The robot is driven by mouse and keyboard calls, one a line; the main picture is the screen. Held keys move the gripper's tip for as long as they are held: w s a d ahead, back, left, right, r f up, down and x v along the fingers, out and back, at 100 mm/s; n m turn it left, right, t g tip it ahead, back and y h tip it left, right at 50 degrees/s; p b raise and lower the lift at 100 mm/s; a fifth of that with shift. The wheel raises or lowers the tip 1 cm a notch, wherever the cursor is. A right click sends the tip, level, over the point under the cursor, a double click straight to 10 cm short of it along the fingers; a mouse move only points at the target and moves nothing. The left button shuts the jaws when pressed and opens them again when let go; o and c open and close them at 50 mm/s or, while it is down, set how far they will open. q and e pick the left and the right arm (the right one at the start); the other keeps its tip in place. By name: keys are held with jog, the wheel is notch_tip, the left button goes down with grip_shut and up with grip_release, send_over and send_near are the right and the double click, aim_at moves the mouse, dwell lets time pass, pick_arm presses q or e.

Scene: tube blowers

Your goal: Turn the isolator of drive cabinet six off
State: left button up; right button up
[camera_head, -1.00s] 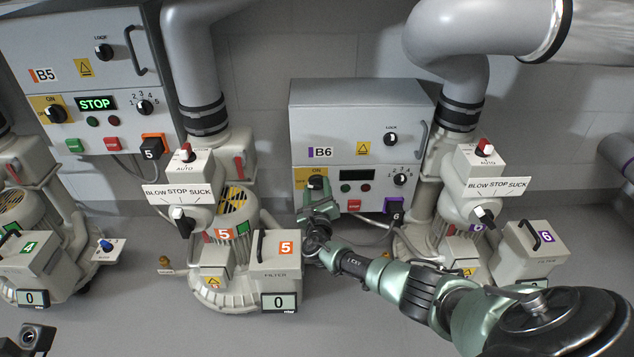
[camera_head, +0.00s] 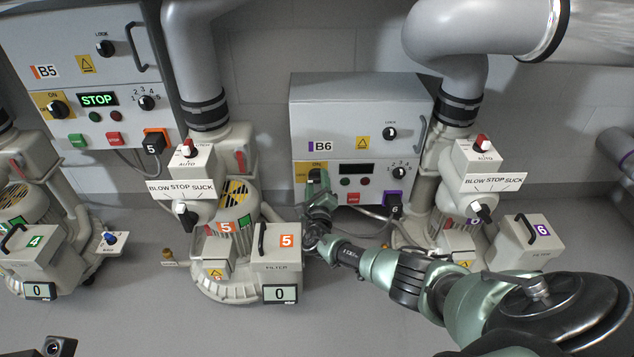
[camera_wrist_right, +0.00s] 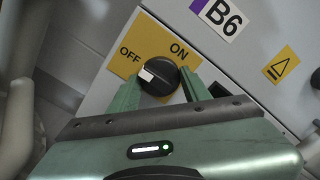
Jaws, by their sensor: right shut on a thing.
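Drive cabinet six is the grey box marked B6 (camera_head: 400,105) in the middle of the head view. Its isolator, a black rotary knob on a yellow plate, shows in the right wrist view (camera_wrist_right: 162,82). The knob's white pointer mark faces the OFF side, left of ON. My right gripper (camera_head: 318,186) is at the cabinet's lower left corner. In the wrist view its green fingers (camera_wrist_right: 160,92) stand on both sides of the knob, shut on it. The cabinet's small display (camera_head: 356,169) is dark. In the head view the gripper partly hides the knob. My left gripper's fingers are not visible.
Cabinet B5 (camera_head: 70,20) on the left has a lit STOP display. Blower five with its filter box (camera_head: 270,262) stands left of my right arm. Blower six with its filter box (camera_head: 520,245) stands behind the arm. Grey floor is free in front.

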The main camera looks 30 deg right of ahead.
jog(key=o, duration=1.4)
jog(key=shift+f, duration=0.1)
jog(key=shift+c, duration=0.2)
